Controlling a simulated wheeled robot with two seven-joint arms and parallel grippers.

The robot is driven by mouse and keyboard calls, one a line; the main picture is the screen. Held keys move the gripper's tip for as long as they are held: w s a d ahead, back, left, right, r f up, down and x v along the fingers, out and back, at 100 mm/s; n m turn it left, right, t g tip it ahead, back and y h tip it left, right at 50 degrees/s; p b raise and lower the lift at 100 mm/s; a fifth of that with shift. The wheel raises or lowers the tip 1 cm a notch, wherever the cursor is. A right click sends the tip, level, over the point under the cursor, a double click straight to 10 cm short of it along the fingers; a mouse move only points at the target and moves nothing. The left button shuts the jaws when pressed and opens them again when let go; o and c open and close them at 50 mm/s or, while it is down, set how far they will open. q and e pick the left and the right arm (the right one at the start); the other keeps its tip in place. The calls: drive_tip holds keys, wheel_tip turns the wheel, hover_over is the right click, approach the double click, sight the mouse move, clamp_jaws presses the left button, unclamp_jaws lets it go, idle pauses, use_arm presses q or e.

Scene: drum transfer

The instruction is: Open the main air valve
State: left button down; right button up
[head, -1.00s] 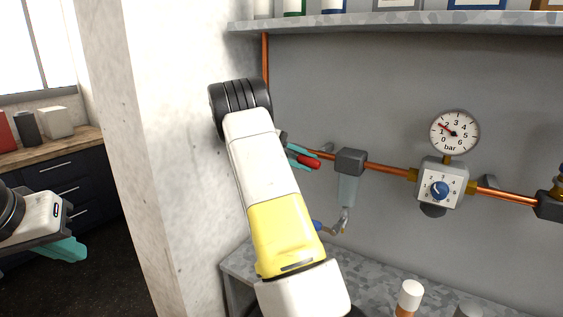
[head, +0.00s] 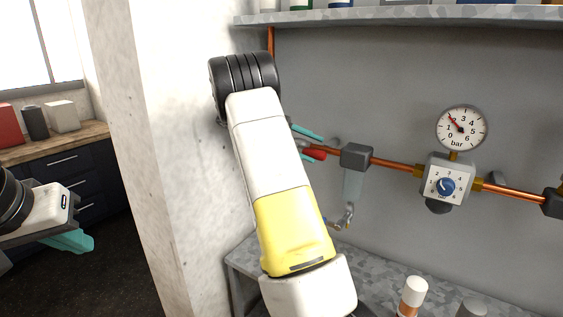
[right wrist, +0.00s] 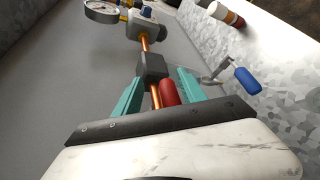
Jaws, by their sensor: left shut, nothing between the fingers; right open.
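The red valve handle (head: 316,154) is on the copper pipe at the left of the air line. It also shows in the right wrist view (right wrist: 168,92), beside the pipe and close to parallel with it. My right gripper (head: 312,143) is open at this handle. In the right wrist view its teal fingers (right wrist: 158,95) stand on either side of the handle and pipe, with a gap visible. Whether a finger touches the handle cannot be told. My arm hides the pipe further left. My left gripper (head: 72,241) is shut and empty, far left, away from the valve.
The pipe runs right through a grey filter block (head: 356,155) to a regulator with a blue knob (head: 447,186) and a pressure gauge (head: 461,128). A shelf (head: 400,19) is above, a bench (head: 380,271) below, a white pillar (head: 165,150) left.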

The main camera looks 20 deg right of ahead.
drive_tip(key=s+a+r, duration=0.1)
drive_tip(key=s+a, duration=0.6)
drive_tip(key=s, duration=0.3)
drive_tip(key=shift+s, duration=0.3)
drive_tip(key=shift+a, duration=0.1)
drive_tip(key=s+a+f+n+t+y, duration=0.2)
drive_tip(key=s+a+f+t+y, duration=0.25)
drive_tip(key=s+y, duration=0.25)
drive_tip(key=s+a+r+t+y, duration=0.1)
drive_tip(key=s+a+t+y, duration=0.1)
drive_tip(key=a+t, duration=0.3)
drive_tip(key=s+a+r+t+y, duration=0.1)
drive_tip(key=a+r+t+y, duration=0.1)
drive_tip(key=a+t+y, duration=0.2)
drive_tip(key=a+t, duration=0.1)
drive_tip(key=a, duration=0.1)
drive_tip(key=shift+s+a+r+y, duration=0.3)
drive_tip(key=shift+s+a, duration=0.05)
